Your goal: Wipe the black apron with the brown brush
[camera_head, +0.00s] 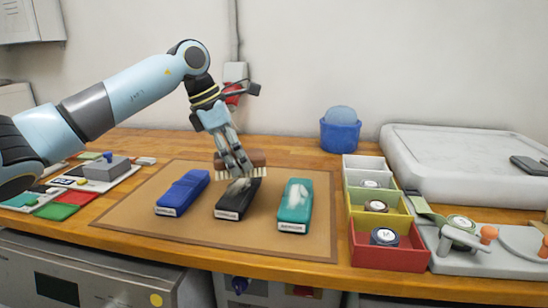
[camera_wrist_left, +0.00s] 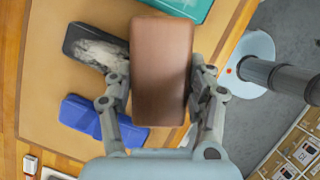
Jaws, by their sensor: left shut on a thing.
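The black apron (camera_head: 231,209) lies folded on the brown mat (camera_head: 137,215), with a label on its near end and a pale, dusty patch on its upper face. It also shows in the left wrist view (camera_wrist_left: 74,44), partly hidden by the brush. The brown brush (camera_head: 257,158) has pale bristles pointing down over the far part of the black apron; its brown back shows in the left wrist view (camera_wrist_left: 162,70). My left gripper (camera_head: 234,163) is shut on the brush, with one finger on each side. Whether the bristles touch the apron is hard to tell. My right gripper is out of view.
A folded blue apron (camera_head: 183,192) lies left of the black one, and a teal one (camera_head: 295,203) with a pale patch lies right. Colored bins (camera_head: 390,258) stand further right, near a white tray (camera_head: 455,160). A blue container (camera_head: 340,134) stands behind.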

